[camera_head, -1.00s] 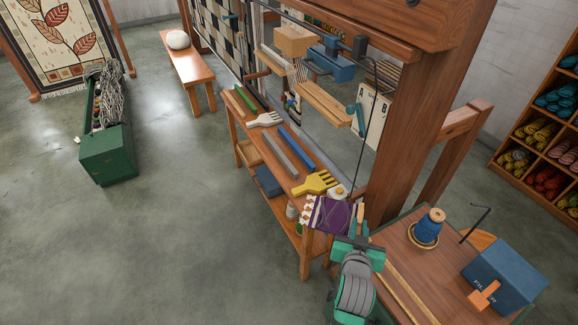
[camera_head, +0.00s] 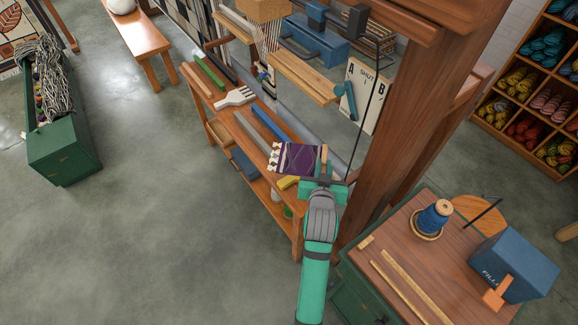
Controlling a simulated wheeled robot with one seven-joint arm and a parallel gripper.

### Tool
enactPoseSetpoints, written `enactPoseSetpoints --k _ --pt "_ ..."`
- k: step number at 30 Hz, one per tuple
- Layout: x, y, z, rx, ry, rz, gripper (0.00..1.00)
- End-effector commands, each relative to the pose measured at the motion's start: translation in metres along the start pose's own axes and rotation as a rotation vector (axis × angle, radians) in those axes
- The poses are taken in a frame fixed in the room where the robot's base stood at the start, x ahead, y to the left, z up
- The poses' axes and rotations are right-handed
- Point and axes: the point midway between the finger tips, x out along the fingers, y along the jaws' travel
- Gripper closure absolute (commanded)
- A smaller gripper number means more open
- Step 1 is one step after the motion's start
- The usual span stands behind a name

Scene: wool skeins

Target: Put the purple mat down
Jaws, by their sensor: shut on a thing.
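The purple mat (camera_head: 297,157) has a pale woven pattern and fringed ends, with a tan strip at its right end. My gripper (camera_head: 323,181) is shut on the mat's near right part and holds it out over the narrow wooden bench (camera_head: 222,121). The mat hides most of a yellow fork-like tool (camera_head: 288,183) on the bench. I cannot tell whether the mat touches the bench or tools below it.
A white comb (camera_head: 237,96), a blue bar (camera_head: 270,122), a grey bar (camera_head: 252,131) and a green bar (camera_head: 209,73) lie on the bench. The loom post (camera_head: 405,130) rises on the right. A green cabinet (camera_head: 400,262) holds a blue spool (camera_head: 433,217) and a blue box (camera_head: 514,262).

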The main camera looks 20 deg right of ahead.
Motion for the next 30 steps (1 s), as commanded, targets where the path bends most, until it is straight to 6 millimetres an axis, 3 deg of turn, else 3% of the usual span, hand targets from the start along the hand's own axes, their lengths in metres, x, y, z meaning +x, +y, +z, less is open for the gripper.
enactPoseSetpoints --k 8,15,26,30 --pt "0.041 -0.051 0.011 -0.002 0.001 -0.002 1.0" --pt "0.072 -0.076 0.041 -0.001 0.0 0.0 1.0" --pt "0.09 -0.091 0.059 0.0 0.0 0.0 1.0" --pt "0.097 -0.088 0.077 0.0 -0.002 0.003 1.0"
